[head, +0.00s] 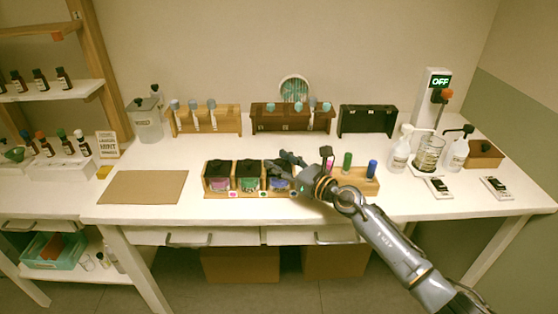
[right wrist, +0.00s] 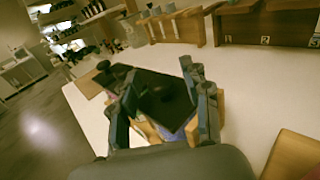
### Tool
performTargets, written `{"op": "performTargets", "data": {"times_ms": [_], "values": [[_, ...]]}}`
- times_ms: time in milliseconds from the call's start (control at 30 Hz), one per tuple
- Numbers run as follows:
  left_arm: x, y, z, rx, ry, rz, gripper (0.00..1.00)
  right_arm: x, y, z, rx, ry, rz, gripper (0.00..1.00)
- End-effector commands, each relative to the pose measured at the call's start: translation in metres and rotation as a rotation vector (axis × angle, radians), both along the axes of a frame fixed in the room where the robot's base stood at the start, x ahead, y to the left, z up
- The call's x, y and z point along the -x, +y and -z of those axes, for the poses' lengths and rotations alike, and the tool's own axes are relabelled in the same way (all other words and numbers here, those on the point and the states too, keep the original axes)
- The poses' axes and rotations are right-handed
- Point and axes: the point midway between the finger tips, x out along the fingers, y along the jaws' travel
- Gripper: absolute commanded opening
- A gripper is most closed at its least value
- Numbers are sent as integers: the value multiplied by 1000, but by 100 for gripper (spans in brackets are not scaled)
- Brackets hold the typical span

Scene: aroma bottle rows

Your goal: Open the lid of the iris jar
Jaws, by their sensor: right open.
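Three square glass jars with black lids stand in the left part of a wooden rack (head: 225,194): one with pink contents (head: 219,184), one green (head: 249,184), one blue-violet (head: 279,184). The labels are too small to read; the blue-violet one may be the iris jar. My right gripper (head: 281,161) is over this third jar and partly hides its top. My left gripper is not in view.
Racks (head: 205,128) line the back. Bottles (head: 400,150) and a glass beaker (head: 429,152) stand right. A brown mat (head: 143,187) lies left.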

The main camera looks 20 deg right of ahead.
Motion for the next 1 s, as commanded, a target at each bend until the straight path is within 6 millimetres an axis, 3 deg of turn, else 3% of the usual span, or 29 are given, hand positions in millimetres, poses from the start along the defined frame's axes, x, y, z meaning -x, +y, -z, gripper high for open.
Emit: {"op": "performTargets", "data": {"times_ms": [333, 567, 600, 1000], "values": [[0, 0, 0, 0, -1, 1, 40, -4, 2, 0, 0, 0, 0, 47], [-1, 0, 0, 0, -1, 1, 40, -4, 2, 0, 0, 0, 0, 2], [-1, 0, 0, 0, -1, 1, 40, -4, 2, 0, 0, 0, 0, 0], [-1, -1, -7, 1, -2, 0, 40, -4, -9, -3, -8, 29, 2, 0]]}}
